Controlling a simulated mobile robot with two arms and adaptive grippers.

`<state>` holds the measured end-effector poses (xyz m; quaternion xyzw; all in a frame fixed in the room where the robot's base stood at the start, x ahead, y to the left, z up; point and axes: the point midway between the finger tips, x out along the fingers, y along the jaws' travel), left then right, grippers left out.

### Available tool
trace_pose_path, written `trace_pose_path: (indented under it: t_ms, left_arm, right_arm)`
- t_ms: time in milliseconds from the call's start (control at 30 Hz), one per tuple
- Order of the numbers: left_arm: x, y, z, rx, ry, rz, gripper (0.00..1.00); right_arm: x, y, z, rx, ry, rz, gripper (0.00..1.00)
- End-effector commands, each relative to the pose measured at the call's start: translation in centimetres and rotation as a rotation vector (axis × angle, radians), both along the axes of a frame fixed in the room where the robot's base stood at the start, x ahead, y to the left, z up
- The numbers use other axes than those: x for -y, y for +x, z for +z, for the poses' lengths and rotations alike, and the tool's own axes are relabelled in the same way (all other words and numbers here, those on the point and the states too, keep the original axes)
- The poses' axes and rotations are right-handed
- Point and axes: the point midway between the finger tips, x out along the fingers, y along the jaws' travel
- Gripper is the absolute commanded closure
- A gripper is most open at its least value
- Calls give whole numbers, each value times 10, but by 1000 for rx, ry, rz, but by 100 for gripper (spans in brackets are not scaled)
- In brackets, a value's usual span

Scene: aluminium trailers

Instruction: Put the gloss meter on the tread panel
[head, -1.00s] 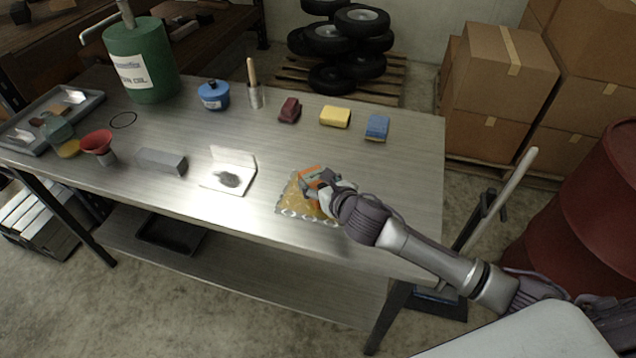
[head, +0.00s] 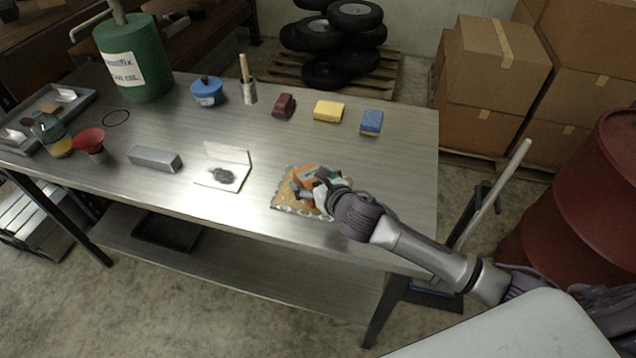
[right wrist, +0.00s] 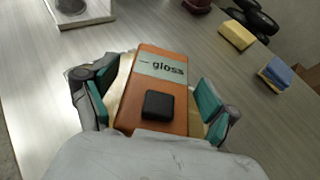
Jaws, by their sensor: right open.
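The gloss meter (right wrist: 160,80) is an orange box with a grey "gloss" label and a dark square on its upper face. In the head view the gloss meter (head: 303,172) lies on the tread panel (head: 284,196), a tan plate with a pale, notched border near the table's front edge. My right gripper (head: 316,184) is low over the panel, partly covering both. In the right wrist view its teal-padded fingers (right wrist: 150,92) stand open on either side of the meter, with gaps visible. My left gripper is not in view.
A white hinged sample case (head: 222,178) and a grey block (head: 154,158) lie left of the panel. Behind are a maroon object (head: 284,105), a yellow block (head: 329,111) and a blue block (head: 371,122). The table right of the panel is clear.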

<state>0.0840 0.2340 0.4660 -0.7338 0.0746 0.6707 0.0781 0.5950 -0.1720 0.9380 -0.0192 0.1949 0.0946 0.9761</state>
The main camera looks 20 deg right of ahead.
Motion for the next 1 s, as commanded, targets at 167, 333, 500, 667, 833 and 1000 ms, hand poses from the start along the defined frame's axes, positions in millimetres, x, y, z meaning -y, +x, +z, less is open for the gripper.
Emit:
trace_pose_path:
  t_ms: [167, 333, 500, 667, 833, 1000]
  left_arm:
    - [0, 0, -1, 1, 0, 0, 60]
    - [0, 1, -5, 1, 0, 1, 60]
    - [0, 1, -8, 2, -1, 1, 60]
    - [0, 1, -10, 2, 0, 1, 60]
    - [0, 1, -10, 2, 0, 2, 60]
    - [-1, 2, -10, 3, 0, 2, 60]
  right_arm:
    - [4, -20, 9, 0, -1, 2, 13]
    - [11, -55, 23, 1, -3, 2, 13]
    - [17, -85, 36, 0, -1, 2, 13]
    - [20, -103, 44, 0, 0, 0, 13]
    - [21, -109, 47, 1, 0, 0, 13]
    - [21, -109, 47, 1, 1, 0, 13]
